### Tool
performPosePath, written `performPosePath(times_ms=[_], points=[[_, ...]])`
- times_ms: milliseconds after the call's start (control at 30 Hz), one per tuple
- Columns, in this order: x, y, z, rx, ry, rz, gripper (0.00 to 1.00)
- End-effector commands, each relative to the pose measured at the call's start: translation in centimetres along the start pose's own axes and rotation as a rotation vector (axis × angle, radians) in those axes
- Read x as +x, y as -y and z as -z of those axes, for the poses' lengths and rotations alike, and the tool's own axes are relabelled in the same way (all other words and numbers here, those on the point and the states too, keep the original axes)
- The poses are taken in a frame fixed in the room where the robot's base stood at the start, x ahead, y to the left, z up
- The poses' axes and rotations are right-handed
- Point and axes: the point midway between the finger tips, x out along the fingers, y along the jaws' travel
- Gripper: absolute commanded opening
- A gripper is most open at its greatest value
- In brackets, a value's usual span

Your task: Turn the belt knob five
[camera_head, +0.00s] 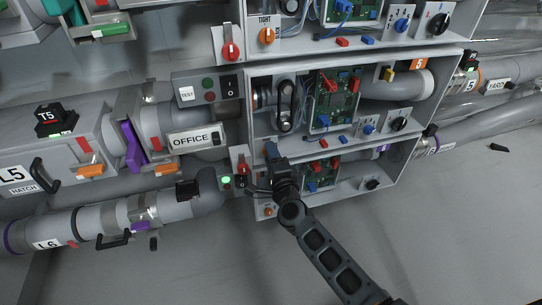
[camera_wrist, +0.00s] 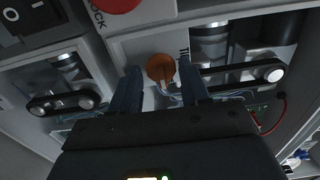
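The orange belt knob (camera_wrist: 160,68) shows in the wrist view on a pale panel with a partly hidden label. It appears between the two dark fingers of my gripper (camera_wrist: 160,70), with a gap on each side. The fingers are apart, and I cannot tell how deep they reach around the knob. In the head view my gripper (camera_head: 270,150) is at the lower left corner of the middle bay and hides this knob. The bay's belt (camera_head: 286,106) is a dark loop on two pulleys.
A red lock knob (camera_wrist: 116,3) and a black rocker switch (camera_wrist: 25,12) are close by in the wrist view. Other orange knobs sit on the upper bay (camera_head: 267,36) and lower bay (camera_head: 268,211). Circuit boards, pipes and shelf edges crowd the bays. The floor at right is mostly clear.

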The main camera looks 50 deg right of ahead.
Motion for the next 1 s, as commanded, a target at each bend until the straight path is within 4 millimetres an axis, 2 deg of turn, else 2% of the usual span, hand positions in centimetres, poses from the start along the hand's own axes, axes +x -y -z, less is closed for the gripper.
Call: performPosePath(times_ms=[167,267,500,700,1000], points=[[-0.1,0.1,0.0,0.000,0.000,0.001,0.46],[-0.9,0.1,0.0,-0.001,0.001,-0.001,0.46],[-4.8,0.0,-0.1,-0.001,0.002,-0.002,0.46],[-7.2,0.0,0.0,-0.001,0.001,0.000,0.46],[-7.8,0.0,0.0,0.000,0.000,0.000,0.46]])
